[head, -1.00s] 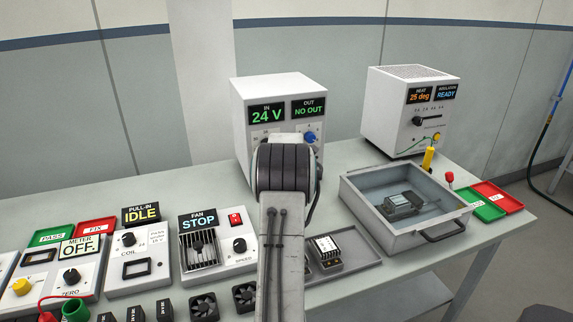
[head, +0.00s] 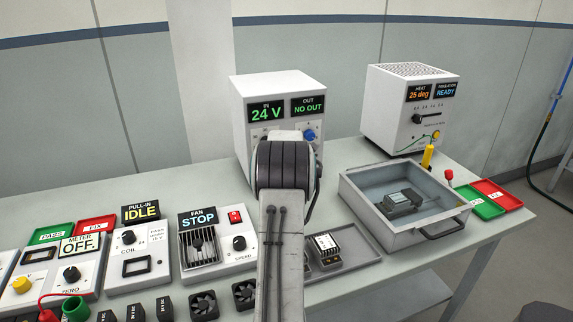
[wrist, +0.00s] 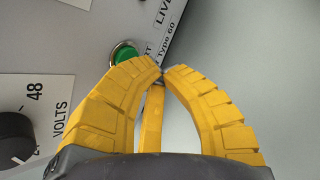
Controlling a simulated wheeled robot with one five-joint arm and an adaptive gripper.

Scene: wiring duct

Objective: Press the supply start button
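The supply is the white box (head: 240,120) at the back middle of the bench, showing 24 V in and NO OUT. My arm covers the lower middle of its front in the head view, and my gripper is hidden there. In the wrist view, the green round start button (wrist: 124,53) sits on the supply's light panel (wrist: 60,90), beside a label partly reading "RT". My gripper (wrist: 161,70) has its yellow fingers brought together at the tips, with nothing seen between them. The tips lie just right of and below the button in the picture; I cannot tell how deep the gap is.
A black volts knob (wrist: 14,138) is at the wrist view's left. In the head view, a blue knob (head: 309,135) is right of my arm. A white heater box (head: 385,115), an open grey tray (head: 365,212) and fan and meter panels stand around the supply.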

